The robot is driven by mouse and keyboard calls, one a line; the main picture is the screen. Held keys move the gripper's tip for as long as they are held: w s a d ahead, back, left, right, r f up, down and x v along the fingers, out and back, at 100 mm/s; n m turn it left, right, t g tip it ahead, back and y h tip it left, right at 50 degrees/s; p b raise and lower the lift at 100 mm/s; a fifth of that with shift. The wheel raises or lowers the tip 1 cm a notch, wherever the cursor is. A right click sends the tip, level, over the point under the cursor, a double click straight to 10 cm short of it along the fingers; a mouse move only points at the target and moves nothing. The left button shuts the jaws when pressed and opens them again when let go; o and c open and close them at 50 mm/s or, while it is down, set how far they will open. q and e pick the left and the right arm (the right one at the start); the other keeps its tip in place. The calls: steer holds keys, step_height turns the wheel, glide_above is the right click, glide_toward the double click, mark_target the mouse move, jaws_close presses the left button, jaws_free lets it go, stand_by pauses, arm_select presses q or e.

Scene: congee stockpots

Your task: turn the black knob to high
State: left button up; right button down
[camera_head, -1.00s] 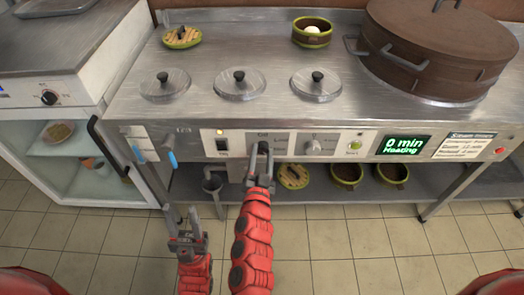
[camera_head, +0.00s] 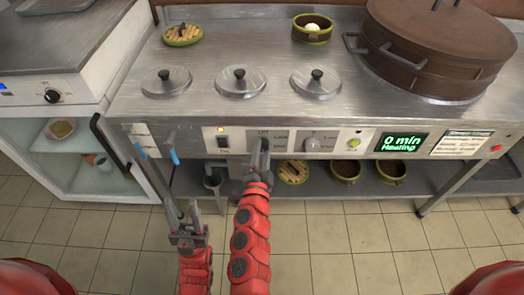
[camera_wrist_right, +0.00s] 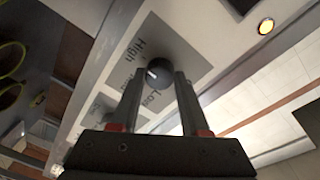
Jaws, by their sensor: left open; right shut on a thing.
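The black knob (camera_wrist_right: 155,72) shows in the right wrist view, on a pale panel marked High, Low and a partly hidden word between. Its white pointer mark lies on the side of the labels; the exact setting is hard to tell. My right gripper (camera_head: 260,150) is shut on the knob, with one finger on each side in the wrist view (camera_wrist_right: 158,82). In the head view the gripper hides the knob on the stove's front panel (camera_head: 228,153). My left gripper (camera_head: 181,214) is open and empty, low in front of the stove.
Lidded pots (camera_head: 240,79) and a large brown steamer (camera_head: 437,40) are on top.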

stand_by(0.3)
steer(key=shift+c, duration=2)
jaws_free()
steer(key=s+a+p, duration=0.1)
steer(key=s+p, duration=0.2)
steer(key=s, duration=0.9)
steer(key=shift+a, duration=0.1)
